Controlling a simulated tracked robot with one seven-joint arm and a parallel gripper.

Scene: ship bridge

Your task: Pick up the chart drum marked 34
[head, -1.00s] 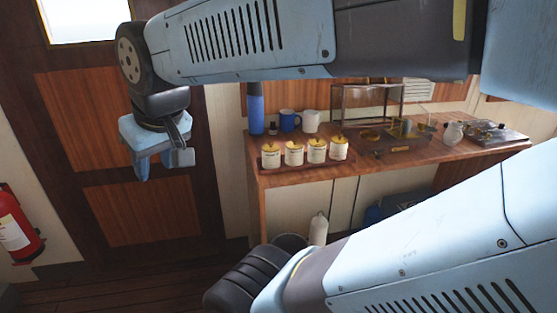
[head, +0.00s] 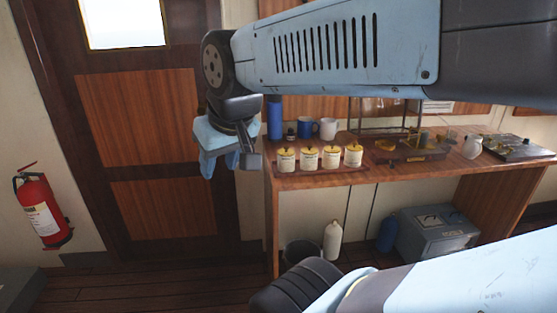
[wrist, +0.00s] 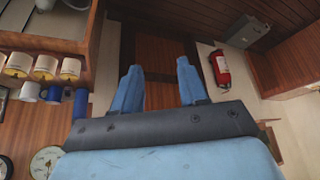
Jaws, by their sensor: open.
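In the wrist view, drums show at the left (wrist: 45,66). My gripper (head: 222,166) is open and empty, left of the counter in front of the door. Its two blue fingers are apart in the wrist view (wrist: 160,85).
Behind the drums stand a blue bottle (head: 275,118), a blue mug (head: 308,128) and a white mug (head: 328,129). A brass instrument (head: 410,150) and a white jug (head: 472,147) stand to the right. A fire extinguisher (head: 43,208) hangs at the left.

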